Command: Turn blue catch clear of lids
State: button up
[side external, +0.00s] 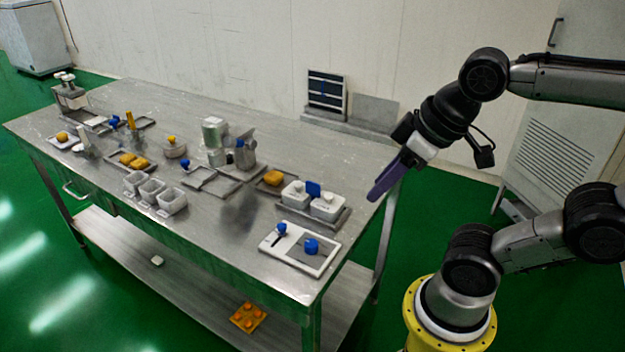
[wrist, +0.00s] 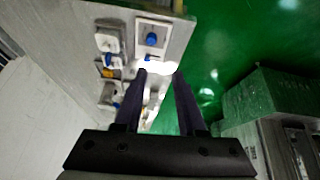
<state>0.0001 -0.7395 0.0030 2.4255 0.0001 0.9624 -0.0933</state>
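The blue catch (side external: 313,188) stands upright between two white lidded boxes on a grey tray at the table's right end. The left lid (side external: 294,190) and the right lid (side external: 328,201) each carry a pale knob. The catch appears to overlap the lids' inner edges, but I cannot tell exactly how it sits. My gripper (side external: 381,184) hangs in the air to the right of the boxes, touching nothing. In the wrist view my gripper (wrist: 160,74) has its two purple fingers apart with nothing between them.
A white panel (side external: 285,252) with two blue knobs lies at the near right corner; it also shows in the wrist view (wrist: 163,24). White cups (side external: 152,189) and fixtures crowd the table's left part.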

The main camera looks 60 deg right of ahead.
jog(key=w+d+r+g, duration=0.1)
jog(key=w+d+r, duration=0.1)
jog(key=w+r, duration=0.4)
jog(key=m+g, duration=0.1)
jog(key=g, duration=0.4)
send_over(313, 194)
notch_tip(313, 194, down, 11)
jog(key=f, duration=1.2)
jog(key=shift+w+d+f, duration=0.15)
jog(key=shift+d+f, duration=0.05)
jog(key=shift+f, duration=0.2)
jog(key=shift+c, duration=0.2)
grip_shut()
